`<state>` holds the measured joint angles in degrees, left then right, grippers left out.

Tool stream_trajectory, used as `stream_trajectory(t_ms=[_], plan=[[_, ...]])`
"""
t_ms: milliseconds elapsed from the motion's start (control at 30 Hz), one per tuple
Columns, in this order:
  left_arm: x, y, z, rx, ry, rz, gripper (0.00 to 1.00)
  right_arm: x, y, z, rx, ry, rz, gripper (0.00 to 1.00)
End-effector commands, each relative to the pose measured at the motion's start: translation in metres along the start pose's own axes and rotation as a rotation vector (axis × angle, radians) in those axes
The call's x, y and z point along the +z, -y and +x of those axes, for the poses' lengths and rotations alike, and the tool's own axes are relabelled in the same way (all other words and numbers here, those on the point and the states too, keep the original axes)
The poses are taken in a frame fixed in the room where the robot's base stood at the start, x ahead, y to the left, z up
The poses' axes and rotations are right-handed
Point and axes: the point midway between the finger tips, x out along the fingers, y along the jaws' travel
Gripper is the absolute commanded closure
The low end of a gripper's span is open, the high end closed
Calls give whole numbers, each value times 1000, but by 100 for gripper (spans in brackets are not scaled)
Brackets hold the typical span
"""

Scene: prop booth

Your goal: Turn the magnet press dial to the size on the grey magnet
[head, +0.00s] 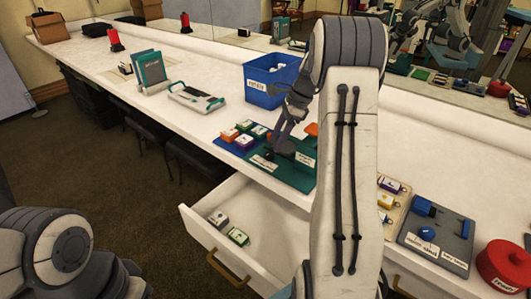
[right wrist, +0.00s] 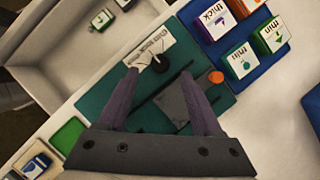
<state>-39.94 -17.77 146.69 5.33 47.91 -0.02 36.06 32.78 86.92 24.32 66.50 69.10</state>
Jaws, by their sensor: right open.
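A teal press board (head: 293,178) with a white label strip lies on the counter; the right wrist view shows its board (right wrist: 98,105), a black dial (right wrist: 160,64) beside the strip, a grey block (right wrist: 180,108) and an orange knob (right wrist: 216,77). My right gripper (head: 275,150) is low over the board. In the right wrist view my right gripper (right wrist: 158,73) is open, its fingertips on either side of the dial; contact cannot be told. The strip's print is too small to read. I cannot single out a grey magnet. My left gripper is out of view.
A blue tray (right wrist: 268,68) of labelled magnets adjoins the board. Below, an open drawer (head: 203,240) holds two magnets. Behind stands a blue bin (head: 262,92). To the right are a magnet tray (head: 394,222), a grey board (head: 455,248) with blue parts, and a red pot (head: 500,262).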

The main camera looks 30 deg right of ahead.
Motion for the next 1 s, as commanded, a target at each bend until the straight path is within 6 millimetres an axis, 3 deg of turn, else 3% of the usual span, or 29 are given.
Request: stream_trajectory(t_ms=[100, 300, 667, 833, 1000], plan=[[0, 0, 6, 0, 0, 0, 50, -2, 0, 22, 1, 0, 1, 33], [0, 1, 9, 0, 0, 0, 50, 0, 0, 44, 0, -1, -2, 33], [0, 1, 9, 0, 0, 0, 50, 5, 0, 50, 1, -1, -8, 33], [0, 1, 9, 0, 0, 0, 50, 5, 0, 50, 3, -1, -8, 98], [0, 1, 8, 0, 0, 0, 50, 11, -6, 53, 10, 1, -8, 100]])
